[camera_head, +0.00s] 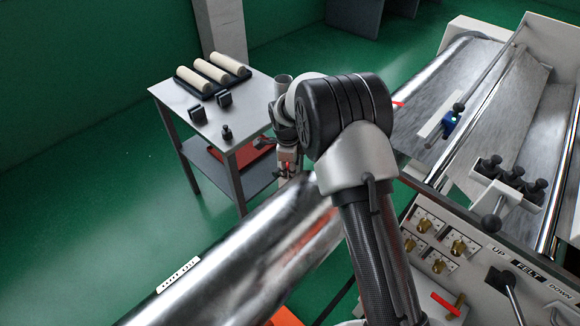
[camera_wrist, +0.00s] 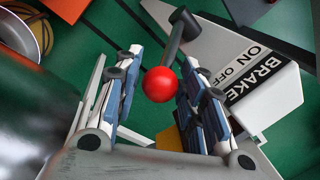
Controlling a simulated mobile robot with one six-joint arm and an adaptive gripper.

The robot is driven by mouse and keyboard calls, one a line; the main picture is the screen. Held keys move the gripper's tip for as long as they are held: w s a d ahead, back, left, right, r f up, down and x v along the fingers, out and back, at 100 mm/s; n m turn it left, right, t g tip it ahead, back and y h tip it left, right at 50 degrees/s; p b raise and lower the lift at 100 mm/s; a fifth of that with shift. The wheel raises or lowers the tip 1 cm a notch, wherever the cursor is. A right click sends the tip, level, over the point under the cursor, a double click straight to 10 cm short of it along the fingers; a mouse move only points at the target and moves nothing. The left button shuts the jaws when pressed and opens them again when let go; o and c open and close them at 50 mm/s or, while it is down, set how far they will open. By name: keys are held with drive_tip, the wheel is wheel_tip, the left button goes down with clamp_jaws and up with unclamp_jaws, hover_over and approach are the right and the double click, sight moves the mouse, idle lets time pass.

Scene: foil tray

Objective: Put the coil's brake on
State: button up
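The brake lever (camera_wrist: 173,48) shows in the wrist view, with a black pivot end, a grey rod and a red ball knob (camera_wrist: 160,84). Beside it is a pale plate (camera_wrist: 278,93) lettered BRAKE, ON and OFF; I cannot tell which setting the lever is at. My gripper (camera_wrist: 160,58) is open, one finger each side of the knob, with visible gaps. The shiny metal coil (camera_head: 250,250) lies across the head view and fills the wrist view's left edge. In the head view my gripper (camera_head: 287,160) is beyond the coil, partly hidden by my arm.
A grey table (camera_head: 180,95) with several pale rollers and black blocks stands behind the coil; a red item (camera_head: 258,146) is on its lower shelf. The machine with a control panel (camera_head: 452,235), knobs and levers fills the right. Green floor is open at left.

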drive_tip(key=shift+c, duration=0.2)
clamp_jaws()
idle(0.4)
